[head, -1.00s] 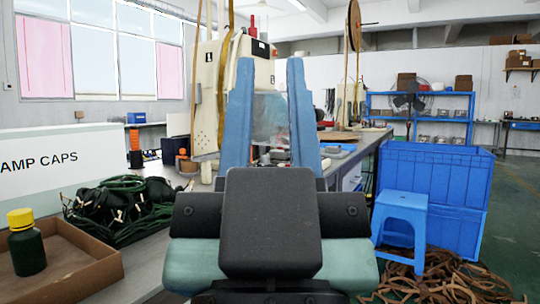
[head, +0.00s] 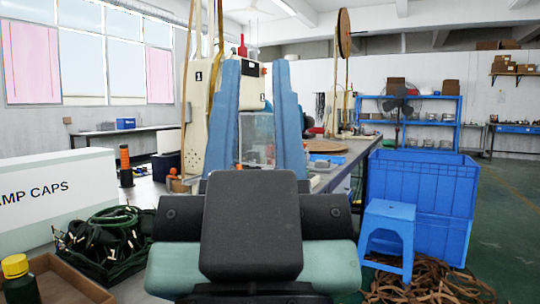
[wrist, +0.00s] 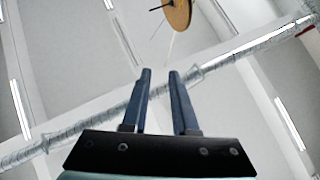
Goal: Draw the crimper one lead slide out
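Crimper one, a beige machine (head: 193,125) marked "1", stands on the bench beyond my gripper. It is partly hidden behind my left finger, and I cannot make out its lead slide. A clear panel (head: 257,135) shows between my fingers. My gripper (head: 257,66) is raised in front of the head camera, with two blue fingers apart and nothing seen held between them. In the wrist view my gripper (wrist: 160,72) points at the ceiling, its fingers apart and empty. My gripper appears clear of the machine, though the distance is hard to judge.
The bench (head: 352,163) runs back on the right. At left are a white "AMP CAPS" box (head: 60,205), green cables (head: 95,240), a cardboard tray (head: 70,280) and a yellow-capped bottle (head: 18,278). At right are a blue stool (head: 388,212), blue crates (head: 425,200) and brown straps (head: 430,286).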

